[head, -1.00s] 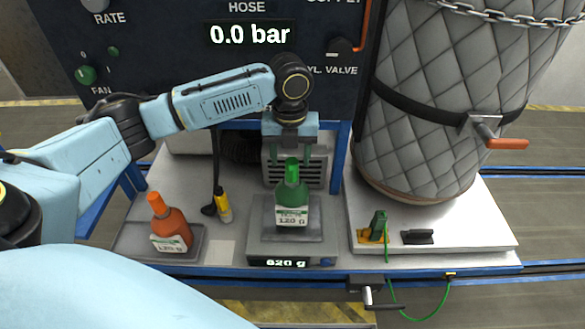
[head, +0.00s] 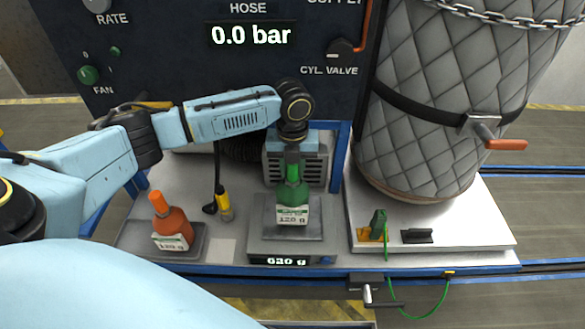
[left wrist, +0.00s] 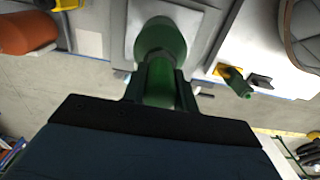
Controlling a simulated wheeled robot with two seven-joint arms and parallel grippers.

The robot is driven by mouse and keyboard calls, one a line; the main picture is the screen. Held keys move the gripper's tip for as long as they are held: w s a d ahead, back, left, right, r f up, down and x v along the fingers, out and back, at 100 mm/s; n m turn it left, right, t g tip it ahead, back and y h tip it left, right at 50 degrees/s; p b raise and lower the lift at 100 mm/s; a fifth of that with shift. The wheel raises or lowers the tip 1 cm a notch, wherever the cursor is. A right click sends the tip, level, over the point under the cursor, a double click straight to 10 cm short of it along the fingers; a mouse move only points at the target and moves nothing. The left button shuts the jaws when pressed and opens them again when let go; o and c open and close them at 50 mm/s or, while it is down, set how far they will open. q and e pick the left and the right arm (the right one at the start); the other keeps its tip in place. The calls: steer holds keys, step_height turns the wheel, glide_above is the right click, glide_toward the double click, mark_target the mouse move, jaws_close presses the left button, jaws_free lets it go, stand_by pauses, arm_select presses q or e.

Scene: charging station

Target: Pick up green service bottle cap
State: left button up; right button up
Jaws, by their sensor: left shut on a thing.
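The green service bottle (head: 292,196) stands upright on the scale (head: 258,246), with a white label on its front. Its green cap (head: 293,172) is the narrow top part. My left gripper (head: 292,160) comes down from above and is shut on the cap; its fingers are hard to make out in the head view. In the left wrist view, the two dark fingers (left wrist: 160,84) close on the green cap (left wrist: 160,92) from both sides, and the bottle (left wrist: 160,40) extends beyond them. My right gripper is not in view.
An orange bottle (head: 172,224) stands on a tray at the left. A yellow-and-black tool (head: 223,205) hangs between it and the scale. A green clamp (head: 378,222) and a black holder (head: 417,236) are at the right, before the quilted cylinder (head: 425,120).

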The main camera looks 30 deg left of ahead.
arm_select(q)
steer(key=shift+c, duration=0.8)
